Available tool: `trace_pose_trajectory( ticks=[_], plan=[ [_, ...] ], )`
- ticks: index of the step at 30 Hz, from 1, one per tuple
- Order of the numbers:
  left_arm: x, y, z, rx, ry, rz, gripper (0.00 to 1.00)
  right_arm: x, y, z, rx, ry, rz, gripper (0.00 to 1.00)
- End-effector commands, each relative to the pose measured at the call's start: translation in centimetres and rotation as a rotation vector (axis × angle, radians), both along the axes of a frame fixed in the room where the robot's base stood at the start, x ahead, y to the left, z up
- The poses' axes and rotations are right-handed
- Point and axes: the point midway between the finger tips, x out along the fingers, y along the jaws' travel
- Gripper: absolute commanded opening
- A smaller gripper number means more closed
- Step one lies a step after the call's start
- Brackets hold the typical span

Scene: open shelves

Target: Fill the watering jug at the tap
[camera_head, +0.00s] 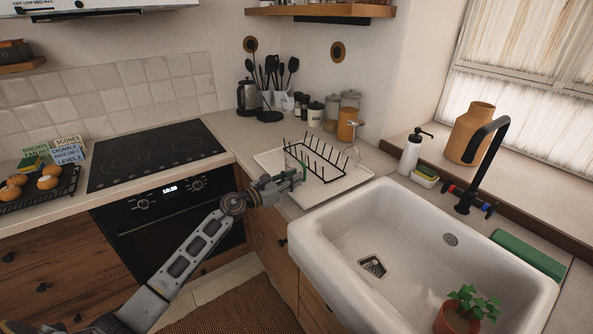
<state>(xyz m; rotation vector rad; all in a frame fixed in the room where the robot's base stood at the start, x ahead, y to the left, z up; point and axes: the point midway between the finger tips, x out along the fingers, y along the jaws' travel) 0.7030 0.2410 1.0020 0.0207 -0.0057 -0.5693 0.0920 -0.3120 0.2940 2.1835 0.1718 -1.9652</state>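The black tap (487,158) arches over the back right of the white sink (335,262), with a red and a blue handle at its base. I see no water running. A tan jug-like vessel (467,135) stands upright on the windowsill behind the tap; I cannot tell if it is the watering jug. My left gripper (296,180) is at the front edge of the drying rack, left of the sink. A clear, glass-like shape and a bit of green show at its fingers; I cannot tell whether it holds anything. My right gripper is out of view.
The black drying rack (325,160) stands on a white tray beside the sink. A potted plant (460,316) is in the sink's front right. Jars and a kettle (247,96) stand farther back.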

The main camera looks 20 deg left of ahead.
Motion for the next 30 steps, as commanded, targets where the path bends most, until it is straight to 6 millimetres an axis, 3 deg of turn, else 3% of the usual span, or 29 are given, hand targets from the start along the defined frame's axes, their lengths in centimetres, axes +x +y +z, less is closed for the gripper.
trace_pose_trajectory(
  ticks=[11, 30],
  plan=[
    [0.4, -0.3, 0.0, -0.001, 0.000, 0.000, 0.16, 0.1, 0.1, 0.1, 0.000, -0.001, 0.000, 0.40],
    [4.2, -2.9, -0.4, 0.000, 0.000, 0.000, 0.16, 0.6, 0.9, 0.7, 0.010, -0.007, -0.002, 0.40]
  ],
)
